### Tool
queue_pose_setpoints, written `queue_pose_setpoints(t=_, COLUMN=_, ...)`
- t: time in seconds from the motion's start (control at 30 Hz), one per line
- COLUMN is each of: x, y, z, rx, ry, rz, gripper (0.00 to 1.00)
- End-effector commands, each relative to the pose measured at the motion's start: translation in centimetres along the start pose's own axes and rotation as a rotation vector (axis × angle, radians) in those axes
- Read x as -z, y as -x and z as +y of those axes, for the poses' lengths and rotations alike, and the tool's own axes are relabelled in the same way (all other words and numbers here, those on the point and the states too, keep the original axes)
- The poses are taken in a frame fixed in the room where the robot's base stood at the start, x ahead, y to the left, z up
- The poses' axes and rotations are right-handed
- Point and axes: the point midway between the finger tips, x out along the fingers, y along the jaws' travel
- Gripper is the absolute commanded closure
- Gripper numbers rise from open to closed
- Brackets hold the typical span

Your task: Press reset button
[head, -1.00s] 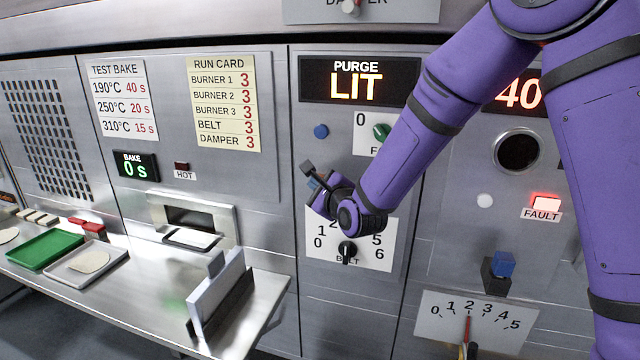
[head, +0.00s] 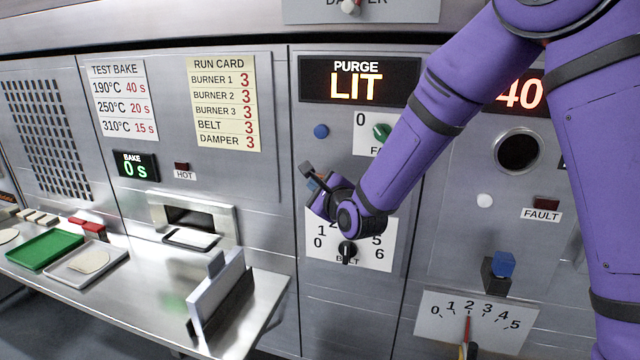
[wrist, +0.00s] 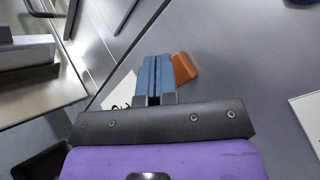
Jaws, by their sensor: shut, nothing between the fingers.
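My gripper (wrist: 156,60) is shut and empty, with its two blue fingers side by side, close to the grey panel in the wrist view. An orange block (wrist: 184,68), perhaps the reset button, is right beside the fingertips; contact cannot be told. A white label (wrist: 121,92) with dark letters is partly hidden behind the fingers, so its word cannot be read. In the head view my gripper (head: 313,183) is in front of the panel above the belt dial (head: 347,252), and hides the orange block. The FAULT lamp (head: 546,203) is dark.
A blue button (head: 321,131) and a green fan knob (head: 381,132) are above my gripper. A white button (head: 485,200) and a blue-topped lever (head: 503,264) are at the right. The steel shelf (head: 150,300) with an upright stand juts out at lower left.

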Motion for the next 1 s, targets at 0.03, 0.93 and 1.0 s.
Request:
queue_pose_setpoints(t=0.03, x=-0.2, y=0.2, z=0.1, rx=0.000, ry=0.000, rz=-0.001, gripper=1.00)
queue_pose_setpoints(t=0.93, x=-2.1, y=2.8, z=2.1, rx=-0.001, ry=0.000, rz=-0.002, gripper=1.00)
queue_pose_setpoints(t=1.0, x=-2.4, y=3.2, z=2.4, rx=-0.002, ry=0.000, rz=-0.001, gripper=1.00)
